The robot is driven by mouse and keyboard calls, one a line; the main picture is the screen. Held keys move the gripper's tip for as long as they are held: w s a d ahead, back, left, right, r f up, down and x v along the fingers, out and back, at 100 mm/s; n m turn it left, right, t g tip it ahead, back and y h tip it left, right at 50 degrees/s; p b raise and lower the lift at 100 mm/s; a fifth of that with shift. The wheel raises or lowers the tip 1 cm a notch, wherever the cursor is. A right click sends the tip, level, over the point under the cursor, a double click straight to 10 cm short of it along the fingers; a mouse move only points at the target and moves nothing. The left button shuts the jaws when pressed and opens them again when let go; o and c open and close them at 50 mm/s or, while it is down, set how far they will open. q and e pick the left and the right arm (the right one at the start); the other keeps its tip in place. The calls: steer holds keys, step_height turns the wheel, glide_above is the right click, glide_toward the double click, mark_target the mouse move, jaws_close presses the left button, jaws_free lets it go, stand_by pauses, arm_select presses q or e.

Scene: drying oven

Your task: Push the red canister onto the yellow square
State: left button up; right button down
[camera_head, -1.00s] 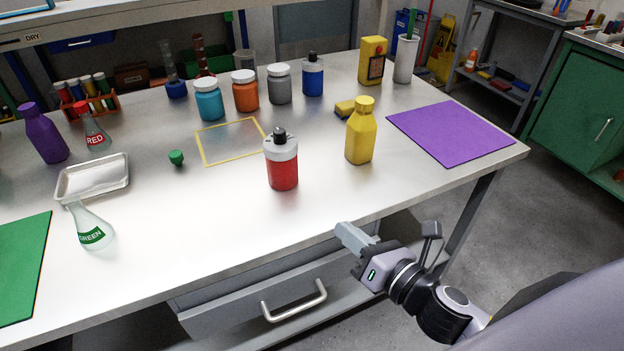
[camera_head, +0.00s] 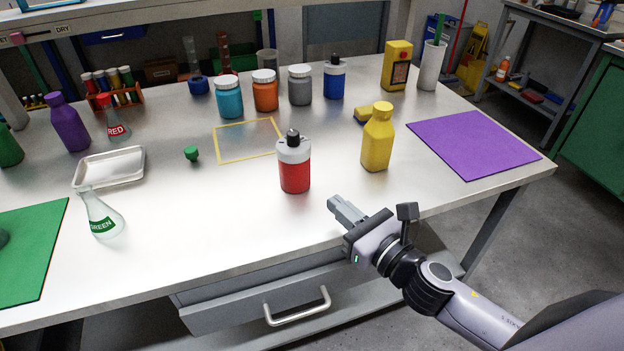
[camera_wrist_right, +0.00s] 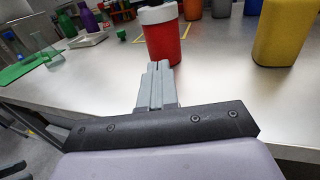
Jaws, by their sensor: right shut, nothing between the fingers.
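The red canister (camera_head: 295,178) stands upright on the table, with a white shoulder and a dark cap. The yellow square (camera_head: 218,146) is a thin outline on the tabletop, behind the canister and a little to its left. My right gripper (camera_head: 333,203) is shut and empty. It is at the table's front edge, to the right of and nearer than the canister, with a gap between them in the head view. In the right wrist view the shut fingers (camera_wrist_right: 158,70) point at the red canister (camera_wrist_right: 164,42); I cannot tell the exact gap there. My left gripper is not in view.
A yellow bottle (camera_head: 377,145) stands right of the canister. Several jars, including an orange one (camera_head: 265,95), stand behind the square. A green stopper (camera_head: 191,153) and a metal tray (camera_head: 110,168) lie to the left. The tabletop between canister and square looks clear.

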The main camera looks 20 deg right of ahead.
mark_target(302, 174)
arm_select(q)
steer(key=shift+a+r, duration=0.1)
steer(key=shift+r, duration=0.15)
arm_select(e)
steer(key=x, duration=0.8)
steer(key=shift+w+a, duration=0.1)
steer(key=shift+w, duration=0.15)
